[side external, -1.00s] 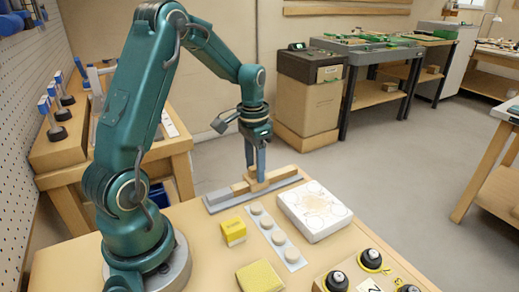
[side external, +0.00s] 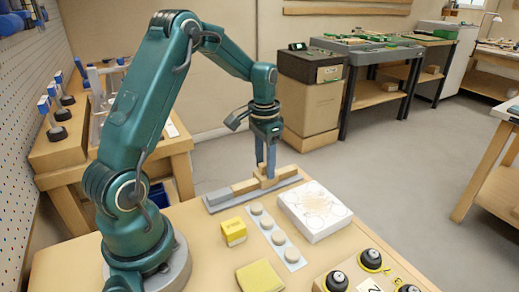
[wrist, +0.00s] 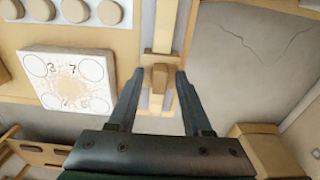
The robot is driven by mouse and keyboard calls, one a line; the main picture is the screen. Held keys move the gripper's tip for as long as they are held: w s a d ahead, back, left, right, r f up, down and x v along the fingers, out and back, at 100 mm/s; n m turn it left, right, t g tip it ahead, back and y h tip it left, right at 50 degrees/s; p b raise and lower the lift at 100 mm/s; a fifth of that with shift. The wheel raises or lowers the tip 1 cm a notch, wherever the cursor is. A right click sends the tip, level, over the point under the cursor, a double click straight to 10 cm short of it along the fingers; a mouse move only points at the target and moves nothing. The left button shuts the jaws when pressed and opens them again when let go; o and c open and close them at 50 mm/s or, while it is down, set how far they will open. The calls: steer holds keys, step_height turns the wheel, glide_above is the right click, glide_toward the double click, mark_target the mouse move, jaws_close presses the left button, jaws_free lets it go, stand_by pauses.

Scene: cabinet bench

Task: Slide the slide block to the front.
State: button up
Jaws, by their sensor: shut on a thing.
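The slide block (wrist: 158,101) is a light wooden block with a raised handle, sitting on a long narrow grey rail (side external: 211,207) at the bench's back edge. In the side view the slide block (side external: 266,184) is on the right half of the rail, partly hidden by my fingers. My gripper (side external: 265,176) points straight down over it and is shut on its handle. In the wrist view my gripper (wrist: 159,76) has one finger on each side of the handle; the exact contact is hard to see.
A white box with circles (side external: 314,211) lies close to the rail's right part. A strip of round buttons (side external: 273,237), a yellow box (side external: 233,232) and a yellow pad (side external: 259,277) are nearer the camera. Black knobs (side external: 337,281) stand on a panel at lower right.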

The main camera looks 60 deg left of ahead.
steer(key=shift+w+a+f, duration=0.1)
steer(key=shift+w+f, duration=0.2)
steer(key=shift+w, duration=0.2)
steer(key=shift+w+f, duration=0.25)
steer(key=shift+w, duration=0.25)
steer(key=o, duration=0.7)
step_height(320, 180, up, 11)
steer(key=shift+r, duration=0.2)
stand_by(0.4)
steer(key=shift+w, duration=0.1)
